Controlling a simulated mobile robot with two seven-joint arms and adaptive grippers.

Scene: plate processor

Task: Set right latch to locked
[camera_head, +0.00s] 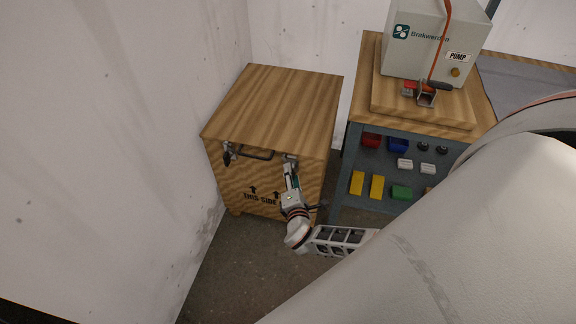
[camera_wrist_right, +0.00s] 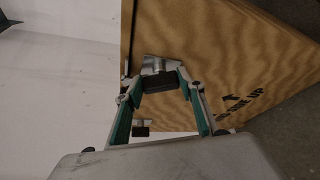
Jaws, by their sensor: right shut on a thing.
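The wooden crate (camera_head: 272,105) stands on the floor near the wall, with a dark handle (camera_head: 256,154) on its front. The right latch (camera_head: 290,158) is a metal fitting at the upper right of that front. In the wrist view the right latch (camera_wrist_right: 155,64) shows a metal plate and a dark tab. My right gripper (camera_head: 290,172) is at this latch; in the wrist view its fingertips (camera_wrist_right: 160,81) are closed on the dark tab. Whether the latch is locked cannot be told. The left latch (camera_head: 228,153) is at the upper left. My left gripper is out of view.
A workbench (camera_head: 362,110) stands right of the crate, with a pump box (camera_head: 425,45), a red clamp (camera_head: 420,92) and small coloured bins and blocks. The white wall (camera_head: 120,130) is close on the left. My arm covers the lower right.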

